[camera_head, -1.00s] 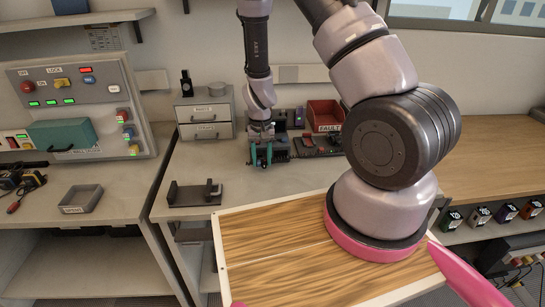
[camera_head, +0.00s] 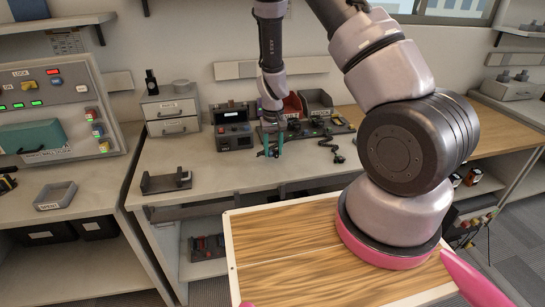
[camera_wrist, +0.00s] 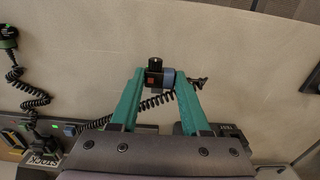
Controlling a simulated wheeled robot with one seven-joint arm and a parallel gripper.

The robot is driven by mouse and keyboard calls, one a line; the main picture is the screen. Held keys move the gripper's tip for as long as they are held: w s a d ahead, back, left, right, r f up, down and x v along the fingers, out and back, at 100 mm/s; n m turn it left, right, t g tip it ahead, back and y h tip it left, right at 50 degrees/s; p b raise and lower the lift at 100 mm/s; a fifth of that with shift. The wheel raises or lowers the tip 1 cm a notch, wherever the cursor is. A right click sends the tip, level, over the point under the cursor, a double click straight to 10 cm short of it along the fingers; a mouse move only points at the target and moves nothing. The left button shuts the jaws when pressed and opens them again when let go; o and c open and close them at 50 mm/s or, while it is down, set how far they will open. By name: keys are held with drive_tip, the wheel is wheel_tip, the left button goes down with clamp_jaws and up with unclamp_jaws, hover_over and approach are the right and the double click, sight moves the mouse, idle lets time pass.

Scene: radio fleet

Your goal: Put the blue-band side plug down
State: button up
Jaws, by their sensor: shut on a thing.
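The blue-band side plug (camera_wrist: 168,78) is a small black piece with a red square and a blue band. In the wrist view it sits between the teal fingertips of my gripper (camera_wrist: 160,80), which is shut on it. A black coiled cord (camera_wrist: 110,112) runs from near the plug toward the left. In the head view my gripper (camera_head: 271,151) is over the front part of the middle bench, just right of the tester box (camera_head: 234,138). The plug is too small to make out there. I cannot tell whether it touches the bench.
A row of dark radio gear (camera_head: 335,128) stands behind and right of my gripper. A red bin (camera_head: 292,104) and a grey bin (camera_head: 318,101) are at the back. A drawer unit (camera_head: 170,115) and a black cradle (camera_head: 166,182) are left. The front bench strip (camera_head: 220,173) is clear.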

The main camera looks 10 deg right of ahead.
sight(273, 155)
drive_tip(key=shift+f, duration=2.35)
drive_tip(key=shift+f, duration=0.15)
drive_tip(key=o, duration=1.2)
